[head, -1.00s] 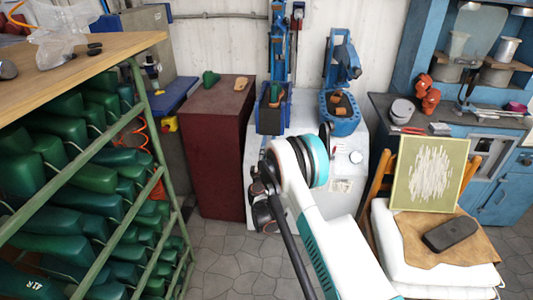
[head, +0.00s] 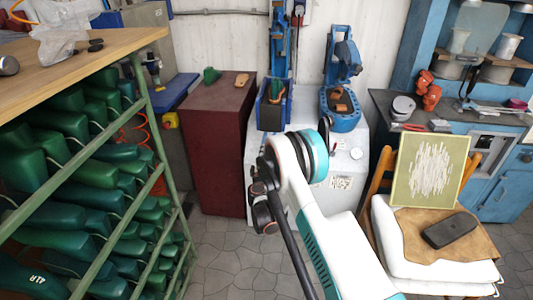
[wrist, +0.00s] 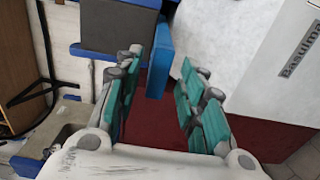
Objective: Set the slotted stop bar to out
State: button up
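My gripper (wrist: 160,75) is open in the wrist view, its two teal-padded fingers apart. A flat blue bar (wrist: 161,56) shows between the fingertips, nearer the left finger. I cannot make out a slot in it, nor be sure that it is the slotted stop bar. I see no contact with it. In the head view my arm hides most of the gripper, low in front of the white machine cabinet (head: 346,185). Two blue machine heads stand on that cabinet, the left one (head: 270,118) and the right one (head: 341,122); no stop bar is clearly readable there.
A dark red cabinet (head: 212,150) stands left of the white cabinet. A green rack (head: 160,130) full of green lasts is at the left. A chair with a white cushion (head: 388,235) and a framed panel (head: 428,172) is at the right. Grey floor shows between.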

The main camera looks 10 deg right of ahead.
jog(key=v, duration=0.6)
dwell(0.3)
jog(key=s+d+r+m+g, duration=0.1)
jog(key=d+r+m, duration=0.15)
jog(key=r, duration=0.45)
jog(key=s+d+r+m+g, duration=0.1)
jog(key=d+r+m+g, duration=0.15)
jog(key=r, duration=0.45)
jog(key=s+d+r+m+g, duration=0.3)
jog(key=s+d+r+m, duration=0.1)
jog(key=s+r, duration=0.8)
jog(key=s+a+m+g+y, duration=0.2)
jog(key=s, duration=1.5)
jog(key=s+a+f+m+g+y, duration=0.1)
jog(key=s+a+m+y, duration=0.2)
jog(key=s, duration=1.4)
jog(key=shift+s+f+g+y, duration=0.2)
jog(key=shift+f+g+y, duration=0.05)
jog(key=shift+g+y, duration=0.1)
